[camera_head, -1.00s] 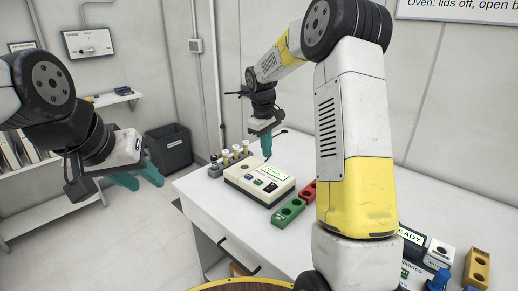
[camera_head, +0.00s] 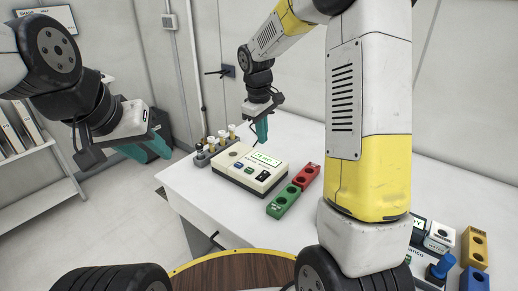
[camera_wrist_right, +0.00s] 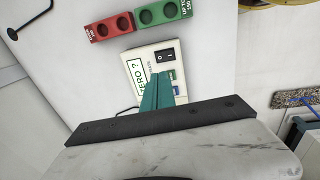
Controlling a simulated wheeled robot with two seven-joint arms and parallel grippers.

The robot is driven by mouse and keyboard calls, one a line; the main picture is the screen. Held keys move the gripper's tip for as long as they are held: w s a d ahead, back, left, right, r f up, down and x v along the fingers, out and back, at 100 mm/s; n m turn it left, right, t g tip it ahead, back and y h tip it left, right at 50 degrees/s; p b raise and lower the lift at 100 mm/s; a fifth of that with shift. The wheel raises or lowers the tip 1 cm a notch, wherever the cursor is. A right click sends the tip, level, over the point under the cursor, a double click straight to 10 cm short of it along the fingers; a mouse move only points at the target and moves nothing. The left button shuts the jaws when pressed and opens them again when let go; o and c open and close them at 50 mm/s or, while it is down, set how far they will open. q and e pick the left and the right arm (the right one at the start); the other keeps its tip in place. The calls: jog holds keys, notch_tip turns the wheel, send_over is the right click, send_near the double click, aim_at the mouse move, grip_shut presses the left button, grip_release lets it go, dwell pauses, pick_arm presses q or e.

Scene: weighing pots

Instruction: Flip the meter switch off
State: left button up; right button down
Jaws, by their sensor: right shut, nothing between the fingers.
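The meter (camera_head: 236,172) is a cream box with a lit green display and small buttons, on the white table. Its black rocker switch (camera_head: 263,176) sits at the front right of its top, and in the right wrist view the switch (camera_wrist_right: 165,56) is unobstructed. The display there reads "ZERO ?". My right gripper (camera_head: 262,142) is shut and empty, pointing down above the meter's back part. In the wrist view its teal fingers (camera_wrist_right: 158,78) cover part of the meter beside the switch. My left gripper (camera_head: 154,153) is open and empty, off the table's left side.
A green block (camera_head: 284,201) and a red block (camera_head: 306,177) with holes lie right of the meter. Further right are a second device and yellow (camera_head: 475,246) and blue blocks. A round wooden top (camera_head: 235,268) is in front.

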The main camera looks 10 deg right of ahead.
aim_at(265, 173)
jog(key=f, duration=0.9)
jog(key=w+d+f, duration=0.1)
jog(key=f, duration=0.3)
jog(key=shift+d+f, duration=0.1)
jog(key=shift+f, duration=0.25)
jog(key=shift+w, duration=0.1)
jog(key=shift+d+f, duration=0.1)
jog(key=shift+f, duration=0.1)
jog(key=shift+s+a+r, duration=0.1)
jog(key=shift+s+a, duration=0.5)
jog(key=shift+r, duration=0.15)
